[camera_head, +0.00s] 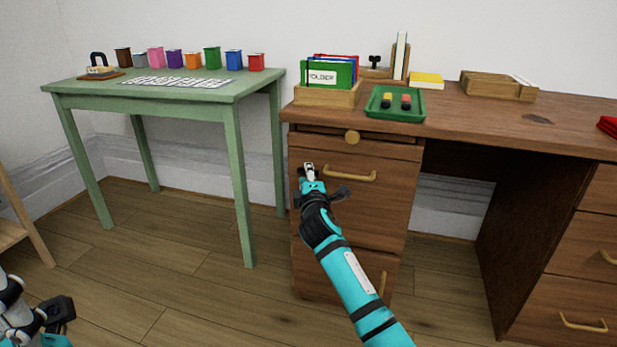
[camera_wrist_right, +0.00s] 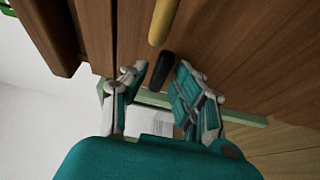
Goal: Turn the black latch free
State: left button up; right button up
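The black latch (camera_wrist_right: 160,72) shows in the right wrist view as a small dark rounded bar on the brown wooden front, close to the end of a brass handle (camera_wrist_right: 164,20). My right gripper (camera_wrist_right: 160,76) is open, with one finger on each side of the latch and a small gap to each. In the head view my right gripper (camera_head: 309,170) is in front of the desk's left drawer unit (camera_head: 372,212), left of the upper brass handle (camera_head: 350,174); I cannot make out the latch there. My left gripper (camera_head: 60,312) is low at the left edge, away from the desk; its fingers are unclear.
On the desk stand a folder box (camera_head: 325,97), a green tray (camera_head: 381,110) with two small items and a wooden block (camera_head: 497,86). A green table (camera_head: 150,100) with several coloured cups is at the left. The floor (camera_head: 190,290) between is clear.

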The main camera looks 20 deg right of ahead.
grip_shut()
